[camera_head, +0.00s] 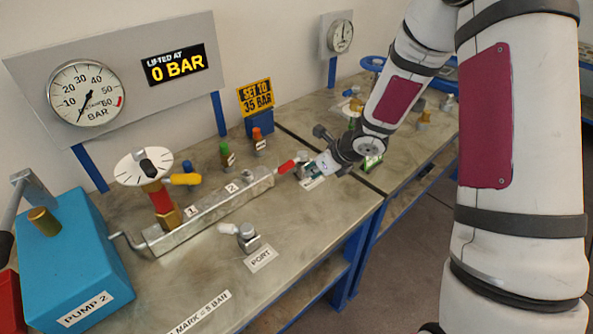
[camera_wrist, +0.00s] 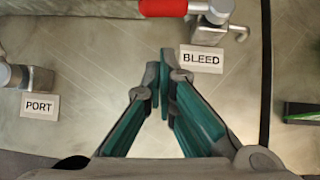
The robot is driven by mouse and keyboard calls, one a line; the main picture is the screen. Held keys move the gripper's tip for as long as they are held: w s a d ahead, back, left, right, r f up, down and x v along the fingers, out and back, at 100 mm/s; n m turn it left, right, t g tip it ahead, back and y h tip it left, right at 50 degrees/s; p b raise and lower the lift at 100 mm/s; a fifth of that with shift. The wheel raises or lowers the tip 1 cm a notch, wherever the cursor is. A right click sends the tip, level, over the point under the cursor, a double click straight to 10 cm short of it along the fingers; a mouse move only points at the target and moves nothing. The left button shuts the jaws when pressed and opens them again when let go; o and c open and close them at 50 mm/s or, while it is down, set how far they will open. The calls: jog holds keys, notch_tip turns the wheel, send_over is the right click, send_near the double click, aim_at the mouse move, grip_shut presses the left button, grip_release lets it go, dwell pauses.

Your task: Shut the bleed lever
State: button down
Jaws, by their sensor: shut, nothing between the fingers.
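The bleed lever has a red handle (camera_head: 286,167) at the right end of the metal manifold block (camera_head: 215,213). The handle lies roughly in line with the block, pointing back along it. In the wrist view the red handle (camera_wrist: 163,8) is cut by the top edge, left of its grey valve body (camera_wrist: 207,12). The BLEED label (camera_wrist: 201,59) lies just below that body. My gripper (camera_wrist: 161,75) is shut and empty, its fingertips left of the label and below the handle, apart from it in the picture. In the head view my gripper (camera_head: 322,165) hides part of the valve.
The PORT fitting (camera_head: 245,237) with a pale lever stands in front of the block. Blue PUMP 2 (camera_head: 75,260) is far left. The gauge (camera_head: 87,93) hangs behind; the display (camera_head: 174,65) reads 0 BAR.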

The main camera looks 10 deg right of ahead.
aim_at(291, 164)
jog(key=w+a+f, duration=0.3)
jog(key=w, duration=0.1)
jog(key=shift+w+f, duration=0.25)
jog(key=shift+w, duration=0.15)
jog(key=shift+a, duration=0.1)
jog(key=shift+w+a+f, duration=0.15)
jog(key=shift+w+a, duration=0.45)
jog(key=shift+s, duration=0.1)
jog(key=shift+a, duration=0.1)
